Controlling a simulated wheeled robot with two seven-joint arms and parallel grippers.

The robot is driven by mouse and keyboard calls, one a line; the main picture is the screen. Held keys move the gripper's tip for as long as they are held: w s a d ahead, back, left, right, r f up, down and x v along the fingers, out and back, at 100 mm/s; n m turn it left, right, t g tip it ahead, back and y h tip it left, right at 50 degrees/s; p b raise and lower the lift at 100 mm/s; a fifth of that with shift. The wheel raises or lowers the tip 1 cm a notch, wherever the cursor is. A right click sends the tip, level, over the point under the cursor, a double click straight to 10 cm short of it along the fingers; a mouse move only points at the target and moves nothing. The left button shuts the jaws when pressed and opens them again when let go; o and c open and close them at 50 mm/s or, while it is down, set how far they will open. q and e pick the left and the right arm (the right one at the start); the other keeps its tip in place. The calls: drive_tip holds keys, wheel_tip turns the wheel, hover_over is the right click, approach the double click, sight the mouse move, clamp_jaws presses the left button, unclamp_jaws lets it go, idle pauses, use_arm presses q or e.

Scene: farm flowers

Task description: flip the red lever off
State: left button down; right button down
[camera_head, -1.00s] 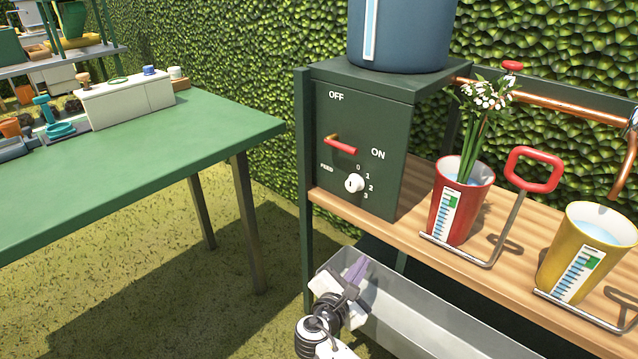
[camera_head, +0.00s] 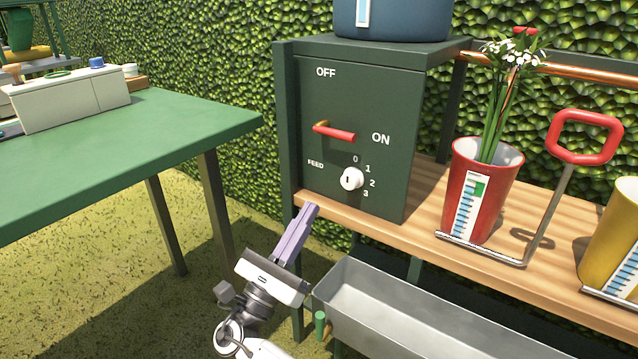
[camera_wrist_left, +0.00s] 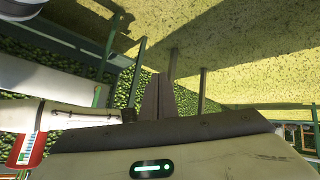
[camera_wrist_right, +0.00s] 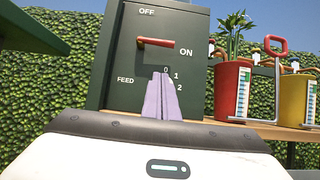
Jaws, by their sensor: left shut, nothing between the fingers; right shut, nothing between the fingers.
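The red lever (camera_head: 334,133) sits on the front of the dark green box (camera_head: 319,104), between the words OFF and ON. It points right, toward ON, and lies slightly tilted. It also shows in the right wrist view (camera_wrist_right: 155,42). My right gripper (camera_head: 311,210) is shut and empty. It is below and in front of the box, apart from the lever. In the right wrist view its fingers (camera_wrist_right: 161,76) cover part of the feed dial's area. My left gripper (camera_wrist_left: 159,80) shows only in the left wrist view, shut and empty, tilted over grass and table legs.
A white feed knob (camera_head: 351,179) is just below the lever. A red cup (camera_head: 500,195) with flowers and a yellow cup (camera_head: 607,235) stand on the wooden shelf (camera_head: 425,215). A grey trough (camera_head: 400,315) is below. A green table (camera_head: 150,140) stands left.

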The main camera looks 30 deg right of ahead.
sight(337, 131)
use_arm(q)
drive_tip(key=shift+w+d+r+b, duration=0.1)
drive_tip(key=shift+d+r+b, duration=0.1)
drive_tip(key=shift+b, duration=0.1)
use_arm(e)
drive_tip(key=x, duration=0.4)
drive_tip(key=a+r+x, duration=0.1)
drive_tip(key=x, duration=0.3)
drive_tip(key=r+x, duration=0.1)
drive_tip(key=x, duration=0.3)
drive_tip(key=shift+s+a+r, duration=0.15)
drive_tip(key=shift+s+r, duration=0.05)
use_arm(q)
drive_tip(key=shift+r, duration=0.1)
